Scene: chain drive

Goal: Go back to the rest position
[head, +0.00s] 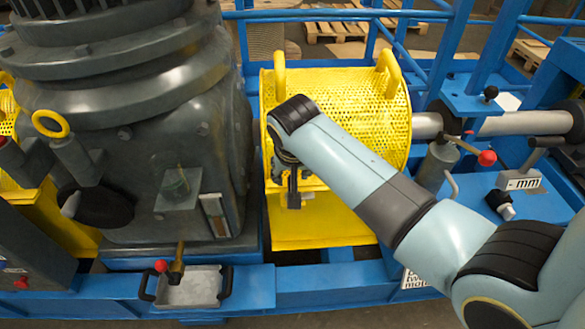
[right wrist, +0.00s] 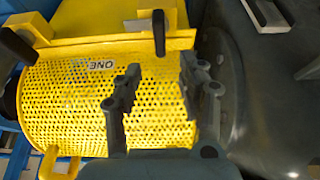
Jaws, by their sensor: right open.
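My right gripper (head: 293,190) hangs at the end of my right arm, in front of the yellow perforated chain guard (head: 345,105). In the right wrist view the two fingers of my right gripper (right wrist: 160,75) are spread apart with nothing between them. The guard (right wrist: 70,95) lies behind the fingers there, with a small white label reading ONE. A black latch handle (right wrist: 159,32) on the guard's yellow edge shows beyond the gap between the fingers. I cannot tell whether the fingers touch the guard. My left gripper is not in view.
A large dark grey machine housing (head: 165,130) stands left of the guard. A metal tray (head: 190,288) with black handles sits at the front on the blue frame (head: 330,285). Two yellow handles (head: 389,72) stick up from the guard. A silver shaft (head: 525,123) runs to the right.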

